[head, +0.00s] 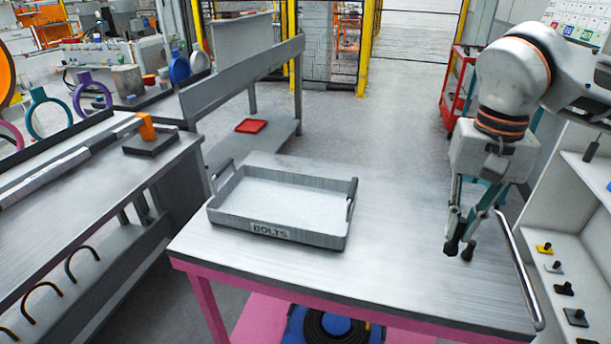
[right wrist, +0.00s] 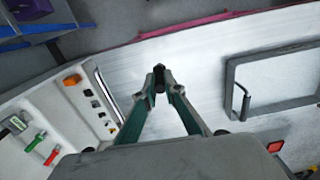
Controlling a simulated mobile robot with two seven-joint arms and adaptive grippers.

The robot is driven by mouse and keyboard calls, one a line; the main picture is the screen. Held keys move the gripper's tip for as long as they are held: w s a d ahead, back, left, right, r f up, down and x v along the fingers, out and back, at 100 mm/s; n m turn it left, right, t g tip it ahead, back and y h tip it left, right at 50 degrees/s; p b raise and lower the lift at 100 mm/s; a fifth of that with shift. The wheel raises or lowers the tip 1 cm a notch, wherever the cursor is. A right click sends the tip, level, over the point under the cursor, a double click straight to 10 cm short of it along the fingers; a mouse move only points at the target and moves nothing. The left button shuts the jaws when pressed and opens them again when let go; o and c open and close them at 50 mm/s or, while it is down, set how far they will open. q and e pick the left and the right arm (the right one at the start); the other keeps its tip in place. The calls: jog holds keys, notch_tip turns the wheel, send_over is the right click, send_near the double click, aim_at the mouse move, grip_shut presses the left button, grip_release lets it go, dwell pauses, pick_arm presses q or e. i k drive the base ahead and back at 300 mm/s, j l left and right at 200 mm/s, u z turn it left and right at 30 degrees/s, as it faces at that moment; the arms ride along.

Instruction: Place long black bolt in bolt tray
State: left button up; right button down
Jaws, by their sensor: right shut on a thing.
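The bolt tray (head: 310,238) is a grey, open tray labelled BOLTS with a handle at each end. It stands empty on the metal-topped cart, and part of it shows in the right wrist view (right wrist: 232,85). My right gripper (head: 459,249) is over the cart's right part, to the right of the tray and apart from it. In the right wrist view its fingertips (right wrist: 159,79) are closed together on a small dark thing, which I take as the long black bolt. Most of it is hidden by the dark fingertips. My left gripper is out of view.
The cart top (head: 395,265) is clear between the tray and my right gripper. A metal rail (head: 522,270) runs along its right edge. A white shelf unit (head: 541,275) with small black and yellow parts stands at right. A grey workbench (head: 100,200) stands at left.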

aim_at(262, 204)
jog(key=i+j+u, duration=0.2)
jog(key=j, duration=0.25)
jog(key=i+j+u, duration=0.15)
jog(key=i+j, duration=0.15)
jog(key=j, duration=0.15)
jog(key=i+j+u, duration=0.2)
jog(key=j, duration=0.2)
jog(key=i, duration=0.05)
